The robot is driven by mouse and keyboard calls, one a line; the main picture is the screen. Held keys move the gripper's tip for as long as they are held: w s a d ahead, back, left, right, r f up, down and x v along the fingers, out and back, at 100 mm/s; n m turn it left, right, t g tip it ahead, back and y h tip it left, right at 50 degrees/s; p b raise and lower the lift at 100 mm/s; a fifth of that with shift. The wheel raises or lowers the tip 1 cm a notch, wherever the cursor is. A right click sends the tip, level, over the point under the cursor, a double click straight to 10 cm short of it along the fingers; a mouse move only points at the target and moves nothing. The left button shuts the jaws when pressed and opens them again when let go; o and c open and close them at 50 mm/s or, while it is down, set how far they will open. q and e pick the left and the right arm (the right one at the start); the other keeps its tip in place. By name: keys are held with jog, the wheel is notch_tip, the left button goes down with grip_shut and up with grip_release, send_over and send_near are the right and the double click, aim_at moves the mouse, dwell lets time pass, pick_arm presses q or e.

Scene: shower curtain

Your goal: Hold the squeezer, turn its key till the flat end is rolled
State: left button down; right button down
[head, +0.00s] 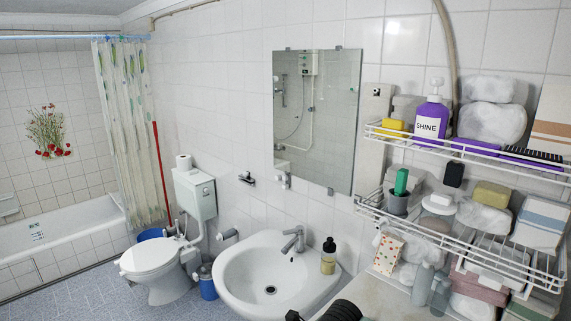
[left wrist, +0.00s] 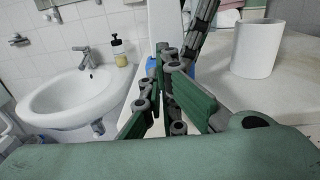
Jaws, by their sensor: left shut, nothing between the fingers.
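My left gripper (left wrist: 166,72) shows in the left wrist view, with dark linkages and green pads. Its fingers are shut with nothing held between them. The squeezer and its key are not recognisable in either view. A small blue patch (left wrist: 182,66) shows just behind the fingers, mostly hidden by them; I cannot tell what it belongs to.
A white cylinder (left wrist: 257,48) stands on the pale counter (left wrist: 290,78) right of the gripper. The sink (head: 272,278) with a soap bottle (head: 328,256) is to the left. A loaded wire rack (head: 458,226) hangs above the counter.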

pick_arm(q)
jog(key=shift+w+d, duration=0.45)
jog(key=shift+s+d+f, duration=0.25)
jog(key=shift+s+f, duration=0.05)
jog(key=shift+f, duration=0.4)
dwell(0.8)
jog(key=shift+s+d, duration=0.15)
jog(key=shift+d, duration=0.05)
jog(key=shift+s+d+r, duration=0.2)
jog(key=shift+s+d, duration=0.15)
jog(key=shift+d, duration=0.05)
jog(key=shift+s+d, duration=0.1)
jog(key=shift+d, duration=0.05)
jog(key=shift+r, duration=0.15)
dwell(0.5)
jog(key=shift+d+r, duration=0.2)
jog(key=shift+r, duration=0.1)
jog(key=v, duration=0.6)
jog(key=shift+a, duration=0.4)
